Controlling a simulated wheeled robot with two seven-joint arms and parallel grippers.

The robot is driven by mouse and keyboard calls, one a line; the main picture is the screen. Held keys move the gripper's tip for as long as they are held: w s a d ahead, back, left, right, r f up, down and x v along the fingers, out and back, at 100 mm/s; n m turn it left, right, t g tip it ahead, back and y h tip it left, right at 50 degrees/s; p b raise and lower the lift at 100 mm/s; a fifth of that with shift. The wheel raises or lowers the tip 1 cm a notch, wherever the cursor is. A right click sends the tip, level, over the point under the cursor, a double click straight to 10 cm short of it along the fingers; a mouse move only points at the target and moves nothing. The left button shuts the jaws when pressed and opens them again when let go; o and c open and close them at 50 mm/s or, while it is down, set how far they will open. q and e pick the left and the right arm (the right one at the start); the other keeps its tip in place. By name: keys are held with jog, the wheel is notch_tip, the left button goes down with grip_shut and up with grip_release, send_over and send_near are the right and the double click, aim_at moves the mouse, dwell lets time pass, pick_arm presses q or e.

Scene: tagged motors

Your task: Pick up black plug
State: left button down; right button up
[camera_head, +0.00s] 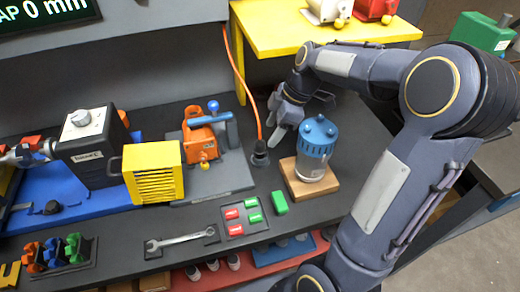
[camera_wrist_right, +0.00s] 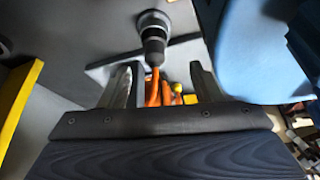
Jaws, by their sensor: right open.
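The black plug (camera_head: 260,153) stands upright on the dark bench, with an orange cable (camera_head: 240,80) rising from its top toward the back. My right gripper (camera_head: 285,118) is open and empty, just right of the plug and above the bench. In the right wrist view the plug (camera_wrist_right: 153,35) shows as a dark round body ahead of my open fingers (camera_wrist_right: 163,82), its orange cable passing between them in the picture. I cannot tell whether either finger touches the cable.
A clear jar with a blue lid (camera_head: 317,132) stands on a wooden block close to my right gripper. An orange clamped motor (camera_head: 200,140) sits left of the plug. A yellow shelf (camera_head: 290,35) is behind. A green block (camera_head: 279,203) lies in front.

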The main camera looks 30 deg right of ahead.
aim_at(262, 141)
jog(key=shift+n, duration=0.3)
jog(key=x, duration=0.5)
jog(key=w+p+x, duration=0.1)
jog(key=x, duration=0.2)
jog(key=shift+f, duration=0.1)
jog(key=c, duration=1.1)
